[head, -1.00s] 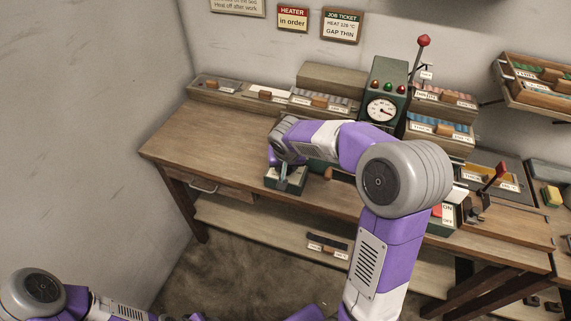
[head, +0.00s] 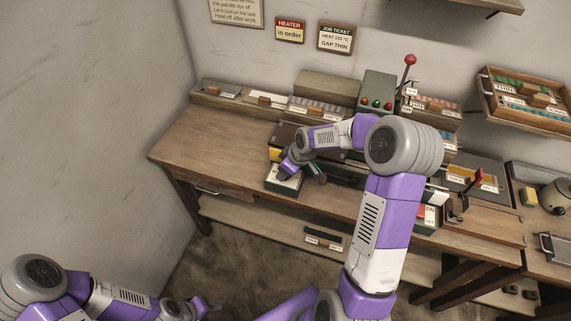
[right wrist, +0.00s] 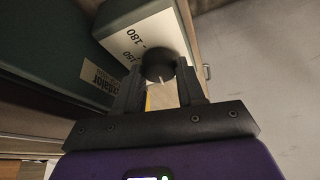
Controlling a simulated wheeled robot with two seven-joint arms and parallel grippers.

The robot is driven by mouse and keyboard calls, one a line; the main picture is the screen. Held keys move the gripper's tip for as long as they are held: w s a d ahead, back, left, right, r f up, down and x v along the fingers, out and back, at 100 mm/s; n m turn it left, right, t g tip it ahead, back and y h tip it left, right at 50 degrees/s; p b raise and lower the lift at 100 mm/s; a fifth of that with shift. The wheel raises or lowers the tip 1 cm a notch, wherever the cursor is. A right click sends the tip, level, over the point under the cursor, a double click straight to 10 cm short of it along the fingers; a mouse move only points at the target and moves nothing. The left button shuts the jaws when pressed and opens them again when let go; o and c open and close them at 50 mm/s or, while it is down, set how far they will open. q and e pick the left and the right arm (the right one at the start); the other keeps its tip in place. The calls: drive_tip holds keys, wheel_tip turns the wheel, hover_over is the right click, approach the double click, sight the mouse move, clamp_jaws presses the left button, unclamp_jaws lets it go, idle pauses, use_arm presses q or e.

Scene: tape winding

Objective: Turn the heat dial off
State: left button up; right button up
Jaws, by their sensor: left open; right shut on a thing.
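The heat dial is a dark round knob (right wrist: 158,66) on a pale plate (right wrist: 143,40) marked 150 and 180, with a thin white pointer line. In the right wrist view my right gripper (right wrist: 161,90) has its two fingers around the knob, shut on it. In the head view the right gripper (head: 287,170) is over the small green dial box (head: 283,188) at the bench's front edge; the knob is hidden there. My left gripper (head: 208,305) is open and empty, low at the bottom left, away from the bench.
The wooden bench (head: 205,145) is clear on its left. A green machine with lamps (head: 378,88) and a red-knobbed lever (head: 410,60) stands behind my right arm, which hides its gauge. Wall signs include a job ticket (head: 335,36). An ON switch (head: 428,213) is right of my arm.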

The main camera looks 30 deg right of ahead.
drive_tip(key=n+y+p, duration=0.1)
drive_tip(key=n, duration=0.1)
drive_tip(key=shift+d+n+g+p, duration=0.1)
drive_tip(key=shift+n+g+p, duration=0.2)
drive_tip(key=shift+n+p, duration=0.1)
drive_tip(key=n+p, duration=0.1)
drive_tip(key=n, duration=0.1)
drive_tip(key=shift+w+n+g+y, duration=0.1)
drive_tip(key=shift+n+g+y, duration=0.3)
drive_tip(key=n+g+p, duration=0.1)
drive_tip(key=n, duration=0.2)
drive_tip(key=shift+d+y, duration=0.1)
drive_tip(key=shift+y, duration=0.2)
drive_tip(key=shift+w+n+g, duration=0.1)
drive_tip(key=shift+n+g, duration=0.5)
drive_tip(key=shift+n, duration=0.8)
drive_tip(key=shift+f, duration=0.1)
drive_tip(key=o, duration=1)
